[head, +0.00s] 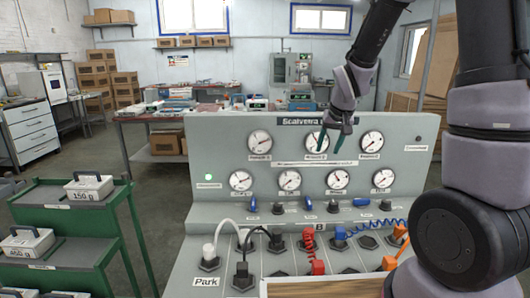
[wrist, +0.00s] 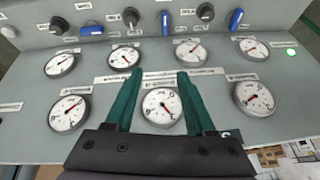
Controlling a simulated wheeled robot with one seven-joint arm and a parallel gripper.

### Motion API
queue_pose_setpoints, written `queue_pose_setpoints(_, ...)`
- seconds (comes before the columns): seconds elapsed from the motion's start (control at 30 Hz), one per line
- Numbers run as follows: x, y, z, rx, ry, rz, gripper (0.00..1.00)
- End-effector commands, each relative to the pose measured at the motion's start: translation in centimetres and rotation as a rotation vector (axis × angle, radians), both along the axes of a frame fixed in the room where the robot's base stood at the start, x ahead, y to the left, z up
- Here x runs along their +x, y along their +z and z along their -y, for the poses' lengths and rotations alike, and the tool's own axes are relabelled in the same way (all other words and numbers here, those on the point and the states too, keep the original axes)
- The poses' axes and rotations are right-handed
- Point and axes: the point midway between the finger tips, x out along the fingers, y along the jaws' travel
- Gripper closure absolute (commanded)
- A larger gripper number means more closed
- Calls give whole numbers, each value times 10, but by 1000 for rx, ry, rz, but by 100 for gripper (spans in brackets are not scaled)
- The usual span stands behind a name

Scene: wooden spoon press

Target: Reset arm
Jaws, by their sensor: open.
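My gripper (head: 334,142) hangs in front of the grey gauge panel (head: 222,141) in the head view, partly covering the top middle gauge (head: 314,143). Its two green fingers are apart with nothing between them. In the wrist view, my gripper (wrist: 158,78) shows the fingers spread on either side of a round gauge (wrist: 161,107), with the panel seen upside down. I cannot tell how close the fingertips are to the panel face. My arm comes down from the upper right of the head view.
Below the gauges are blue and black switches (head: 252,205). A green cart (head: 60,253) with labelled weights (head: 90,187) stands left. A workbench is behind.

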Motion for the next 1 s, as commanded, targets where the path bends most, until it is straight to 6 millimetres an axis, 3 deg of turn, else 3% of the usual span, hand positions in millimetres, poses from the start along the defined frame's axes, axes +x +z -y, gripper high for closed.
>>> queue_pose_setpoints(0.03, -11, 25, 6, 22, -22, 18, 45)
queue_pose_setpoints(0.2, -57, 90, 20, 85, -77, 49, 45)
queue_pose_setpoints(0.4, -124, 148, 31, 152, -124, 91, 45)
queue_pose_setpoints(0.5, -158, 168, 32, 181, -140, 111, 45)
queue_pose_setpoints(0.73, -212, 189, 31, 221, -161, 142, 45)
queue_pose_setpoints(1.0, -224, 191, 30, 229, -164, 146, 45)
